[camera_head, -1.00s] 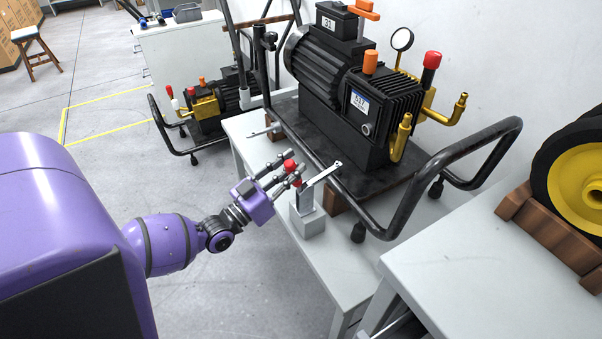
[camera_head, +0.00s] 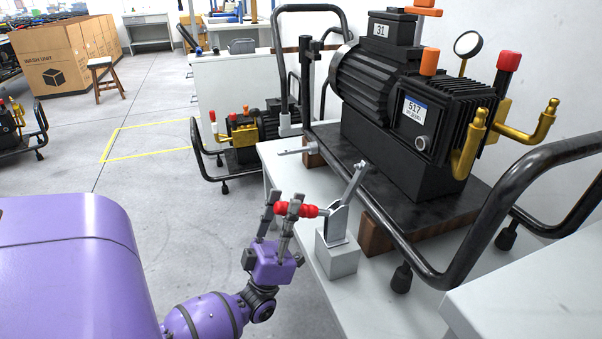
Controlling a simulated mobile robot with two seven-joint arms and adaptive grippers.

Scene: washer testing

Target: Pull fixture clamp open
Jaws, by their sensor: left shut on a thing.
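The fixture clamp (camera_head: 337,222) stands on a grey block at the near edge of the white bench, below the black pump. Its red handle (camera_head: 308,211) lies about level and points left, out past the bench edge. Its metal arm slants up to the right toward the cart frame. My left gripper (camera_head: 284,208), on a purple arm, is shut on the red handle, with its fingers pointing up around it. Part of the handle is hidden by the fingers. My right gripper is not in view.
The black pump (camera_head: 405,140) sits on a plate with a black tube frame (camera_head: 440,275) close right of the clamp. The white bench (camera_head: 345,295) runs beneath. A second pump (camera_head: 250,135) stands on the floor behind. Open floor (camera_head: 130,210) lies to the left.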

